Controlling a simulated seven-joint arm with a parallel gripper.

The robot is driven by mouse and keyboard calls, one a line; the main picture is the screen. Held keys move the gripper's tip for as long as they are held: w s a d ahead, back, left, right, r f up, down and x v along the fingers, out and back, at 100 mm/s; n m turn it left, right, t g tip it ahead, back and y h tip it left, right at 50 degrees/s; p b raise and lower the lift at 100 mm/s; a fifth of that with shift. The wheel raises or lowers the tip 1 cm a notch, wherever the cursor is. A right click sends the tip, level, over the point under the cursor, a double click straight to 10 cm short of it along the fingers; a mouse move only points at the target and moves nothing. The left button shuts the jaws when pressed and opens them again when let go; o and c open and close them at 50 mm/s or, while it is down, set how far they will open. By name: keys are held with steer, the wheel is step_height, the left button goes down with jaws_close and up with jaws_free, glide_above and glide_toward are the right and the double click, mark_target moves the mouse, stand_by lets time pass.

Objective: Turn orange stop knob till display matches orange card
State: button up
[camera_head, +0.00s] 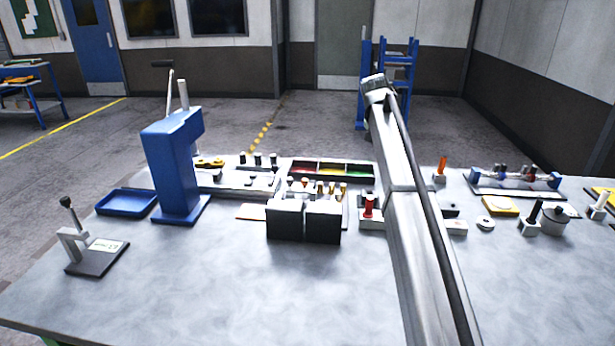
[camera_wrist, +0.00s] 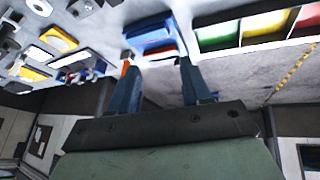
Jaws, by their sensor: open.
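A small upright orange piece (camera_head: 441,168), possibly the stop knob, stands on a pale block right of my arm in the head view. In the wrist view a narrow orange piece (camera_wrist: 126,68) shows beside the left fingertip; I cannot tell whether they touch. My gripper (camera_wrist: 157,63) is open, its two blue fingers spread apart, with nothing seen held between them. A flat pale orange piece (camera_head: 250,212) lies left of the black boxes; I cannot tell if it is the card. I cannot make out the display. My arm hides part of the table in the head view.
Two black boxes (camera_head: 303,221) stand mid-table. A blue press (camera_head: 176,165) and blue tray (camera_head: 127,203) are at left. A tray with red, yellow and green sections (camera_head: 331,180) lies at the back and shows in the wrist view (camera_wrist: 235,33). The front of the table is clear.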

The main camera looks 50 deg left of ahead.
steer(key=s+a+r+m+g, duration=0.1)
steer(key=s+a+m+g, duration=0.2)
steer(key=s+a, duration=0.5)
step_height(320, 180, up, 2)
steer(key=m+g+h, duration=0.1)
steer(key=m+g, duration=0.2)
glide_above(305, 179)
step_height(305, 179, down, 13)
steer(key=shift+s+d+f, duration=0.1)
steer(key=shift+f, duration=0.05)
jaws_close()
